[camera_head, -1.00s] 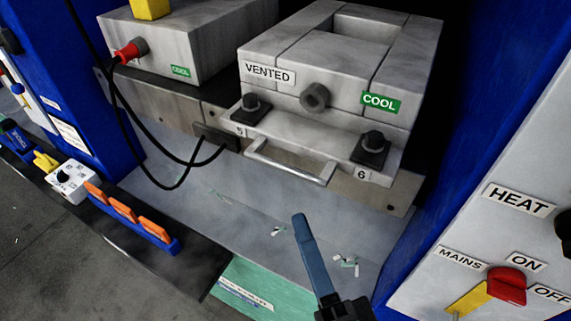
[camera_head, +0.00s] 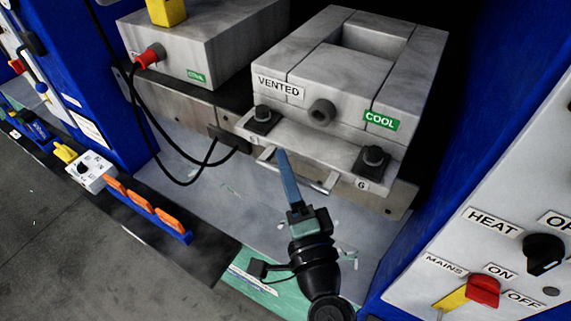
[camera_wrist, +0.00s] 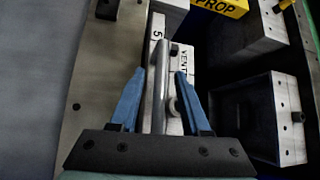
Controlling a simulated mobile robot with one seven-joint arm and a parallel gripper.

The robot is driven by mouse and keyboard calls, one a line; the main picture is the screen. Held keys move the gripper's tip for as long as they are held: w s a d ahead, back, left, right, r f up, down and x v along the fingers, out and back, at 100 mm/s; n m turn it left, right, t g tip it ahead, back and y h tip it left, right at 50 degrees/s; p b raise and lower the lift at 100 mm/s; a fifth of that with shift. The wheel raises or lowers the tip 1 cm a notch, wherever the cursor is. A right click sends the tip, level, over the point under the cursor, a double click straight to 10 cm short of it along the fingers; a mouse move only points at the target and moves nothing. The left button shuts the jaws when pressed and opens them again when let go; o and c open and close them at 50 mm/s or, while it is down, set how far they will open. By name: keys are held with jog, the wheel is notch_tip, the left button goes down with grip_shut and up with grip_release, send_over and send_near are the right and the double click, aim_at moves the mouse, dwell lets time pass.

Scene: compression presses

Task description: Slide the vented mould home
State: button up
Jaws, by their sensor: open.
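The vented mould (camera_head: 340,75) is a grey metal block with VENTED and green COOL labels. It sits on a plate inside the blue-sided press. A bar handle (camera_head: 328,184) sticks out at the plate's front, between two black-based knobs. My gripper (camera_head: 282,156) is at the handle, its blue finger covering part of the bar. In the wrist view, the handle (camera_wrist: 160,62) runs between the two blue fingers of my gripper (camera_wrist: 158,74). The jaws are open, with visible gaps beside the bar.
A second grey block (camera_head: 205,50) with a red plug and black cables stands at the left. A control panel (camera_head: 500,235) with HEAT and MAINS switches stands at the right. Orange clips (camera_head: 140,207) line the front edge at the left. A yellow PROP block (camera_wrist: 220,7) shows in the wrist view.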

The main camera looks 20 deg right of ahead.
grip_shut()
dwell(0.3)
dwell(1.2)
